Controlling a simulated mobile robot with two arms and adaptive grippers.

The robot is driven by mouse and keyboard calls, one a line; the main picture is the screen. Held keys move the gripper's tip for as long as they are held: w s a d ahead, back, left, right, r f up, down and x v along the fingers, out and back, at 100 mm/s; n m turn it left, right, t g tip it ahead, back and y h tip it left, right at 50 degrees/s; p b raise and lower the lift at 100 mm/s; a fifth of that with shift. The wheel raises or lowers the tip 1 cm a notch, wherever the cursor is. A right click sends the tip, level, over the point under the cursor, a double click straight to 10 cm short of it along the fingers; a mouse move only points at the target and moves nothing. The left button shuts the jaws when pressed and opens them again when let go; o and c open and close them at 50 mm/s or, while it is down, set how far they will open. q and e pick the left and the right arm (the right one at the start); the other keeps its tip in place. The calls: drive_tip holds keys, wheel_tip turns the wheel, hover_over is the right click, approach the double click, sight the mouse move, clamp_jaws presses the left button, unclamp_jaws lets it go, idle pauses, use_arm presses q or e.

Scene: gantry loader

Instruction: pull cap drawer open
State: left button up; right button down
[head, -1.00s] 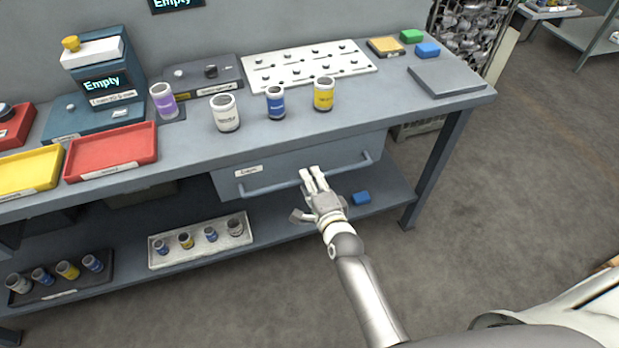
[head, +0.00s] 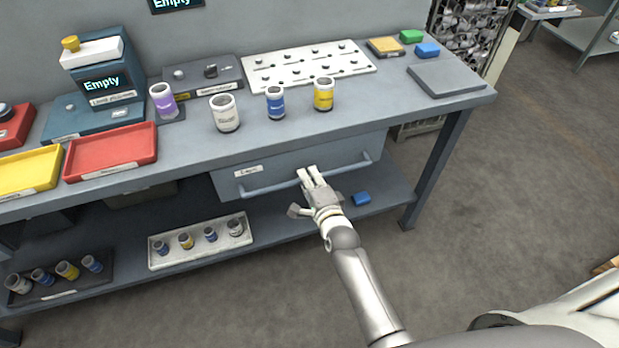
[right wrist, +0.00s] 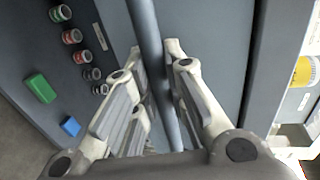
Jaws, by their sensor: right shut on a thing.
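The cap drawer (head: 290,162) is a grey box front under the bench top, with a small white label (head: 248,171) at its upper left. Its long bar handle (head: 262,188) runs across the front. No drawer interior shows. My right gripper (head: 309,174) reaches the handle near its middle in the head view. In the right wrist view, the handle bar (right wrist: 147,30) passes between the fingers of the right gripper (right wrist: 155,52), which is shut on it, and the drawer front (right wrist: 212,40) lies behind. My left gripper is not in view.
The bench top (head: 375,115) holds several cups, a red tray (head: 112,152) and a yellow tray (head: 28,172). Below, the shelf bears a white rack (head: 200,250) of small cups and a blue block (head: 361,199).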

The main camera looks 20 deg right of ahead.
drive_tip(key=shift+s, duration=0.1)
drive_tip(key=s+p, duration=0.7)
drive_tip(key=s, duration=1.5)
drive_tip(key=shift+s+d, duration=0.35)
drive_tip(key=shift+d, duration=0.05)
drive_tip(key=c, duration=1.5)
unclamp_jaws()
drive_tip(key=shift+o, duration=0.2)
drive_tip(key=shift+s, duration=0.1)
drive_tip(key=s+r, duration=0.2)
drive_tip(key=s, duration=0.9)
drive_tip(key=shift+s+d+r, duration=0.2)
drive_tip(key=shift+s, duration=0.05)
